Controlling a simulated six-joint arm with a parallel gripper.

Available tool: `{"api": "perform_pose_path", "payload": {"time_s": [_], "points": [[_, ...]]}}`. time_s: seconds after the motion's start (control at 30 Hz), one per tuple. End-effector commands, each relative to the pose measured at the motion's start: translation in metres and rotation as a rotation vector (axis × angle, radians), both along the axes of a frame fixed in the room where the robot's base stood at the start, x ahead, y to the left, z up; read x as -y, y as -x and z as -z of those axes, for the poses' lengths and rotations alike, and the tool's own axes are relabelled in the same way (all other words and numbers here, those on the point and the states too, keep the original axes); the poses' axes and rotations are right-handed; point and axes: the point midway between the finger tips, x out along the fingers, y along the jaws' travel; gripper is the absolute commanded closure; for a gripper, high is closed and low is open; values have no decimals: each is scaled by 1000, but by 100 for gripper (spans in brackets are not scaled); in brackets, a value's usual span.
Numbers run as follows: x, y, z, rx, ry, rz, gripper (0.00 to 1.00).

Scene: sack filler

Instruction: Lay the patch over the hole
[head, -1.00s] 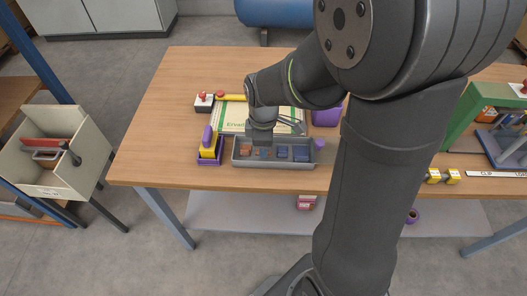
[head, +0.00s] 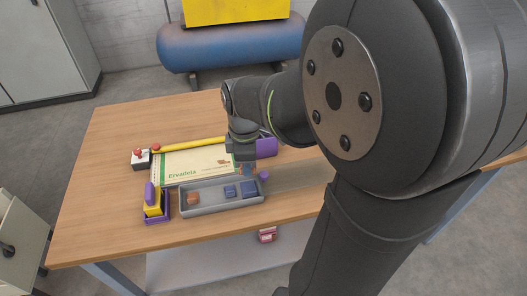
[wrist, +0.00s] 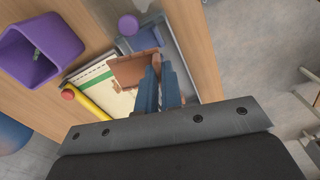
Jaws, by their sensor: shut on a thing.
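My gripper (head: 246,170) is shut on a brown patch (wrist: 132,70), which sticks out beside the blue fingers in the wrist view. In the head view the gripper is above the right end of the printed sack (head: 185,168), behind the grey tray. The sack lies flat on the table, and a strip of it shows in the wrist view (wrist: 95,76). The hole cannot be made out; my gripper and arm cover the sack's right part. Another brown patch (head: 193,199) and two blue patches (head: 230,191) (head: 249,189) lie in the grey tray (head: 215,207).
A yellow rod (head: 190,145) with a red end lies behind the sack. A red-knobbed box (head: 141,160) stands left. A purple container (wrist: 40,55) and small purple knob (head: 264,176) are near the gripper.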

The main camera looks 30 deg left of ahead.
Motion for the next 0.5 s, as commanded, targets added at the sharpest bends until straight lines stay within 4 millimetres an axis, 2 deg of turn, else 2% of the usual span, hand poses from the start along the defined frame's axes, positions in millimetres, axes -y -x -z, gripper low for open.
{"api": "perform_pose_path", "payload": {"time_s": [0.5], "points": [[-90,-29,9,0,1,761,100]]}}
